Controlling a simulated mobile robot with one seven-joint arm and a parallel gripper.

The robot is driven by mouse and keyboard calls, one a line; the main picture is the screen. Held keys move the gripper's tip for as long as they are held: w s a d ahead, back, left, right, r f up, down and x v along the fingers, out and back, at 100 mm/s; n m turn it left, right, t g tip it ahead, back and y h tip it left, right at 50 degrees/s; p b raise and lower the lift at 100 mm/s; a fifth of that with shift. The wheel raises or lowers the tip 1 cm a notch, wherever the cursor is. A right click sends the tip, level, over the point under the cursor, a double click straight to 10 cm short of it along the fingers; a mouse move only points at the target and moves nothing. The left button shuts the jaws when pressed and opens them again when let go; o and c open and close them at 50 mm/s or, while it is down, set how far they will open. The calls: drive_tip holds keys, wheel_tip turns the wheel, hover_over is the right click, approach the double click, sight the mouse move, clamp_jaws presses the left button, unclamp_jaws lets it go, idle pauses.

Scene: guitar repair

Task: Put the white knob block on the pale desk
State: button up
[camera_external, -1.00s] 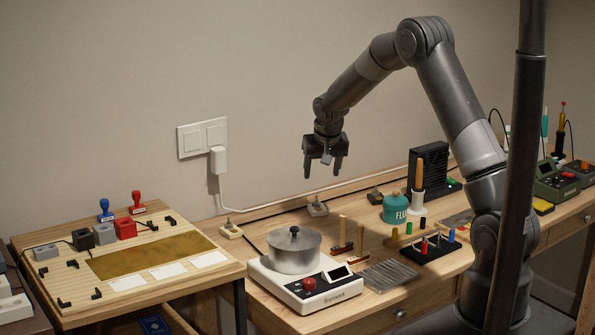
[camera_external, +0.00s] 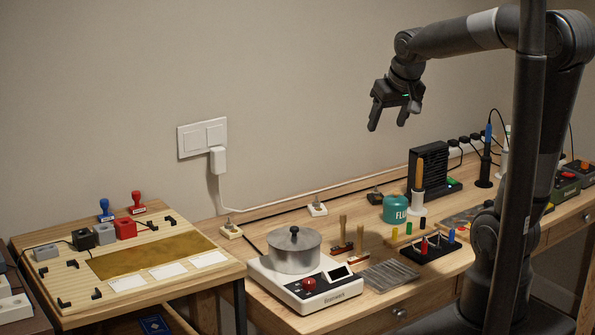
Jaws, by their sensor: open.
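Two small pale blocks with metal knobs sit along the back of the wooden workbench: one knob block (camera_external: 317,209) near the middle and another knob block (camera_external: 231,231) at the left end. I cannot tell which of them is the white knob block. The pale desk (camera_external: 215,270) seems to be the light wooden table at the left, with a brown mat on it. My gripper (camera_external: 387,125) is open and empty, pointing down, high above the back of the workbench and well clear of both blocks.
A scale with a metal pot (camera_external: 294,252) stands at the workbench's left front. A green flux jar (camera_external: 396,208), a black fan box (camera_external: 430,170) and a tool rack (camera_external: 430,250) stand further right. Stamps and small blocks (camera_external: 104,234) line the left table's back. A dark post (camera_external: 527,180) crosses the view.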

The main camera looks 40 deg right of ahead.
drive_tip(key=s+a+n, duration=0.1)
drive_tip(key=s, duration=1.3)
drive_tip(key=shift+a+f+n+y, duration=0.3)
drive_tip(key=shift+a+f+y, duration=0.05)
drive_tip(key=shift+y, duration=0.05)
drive_tip(key=shift+s, duration=0.1)
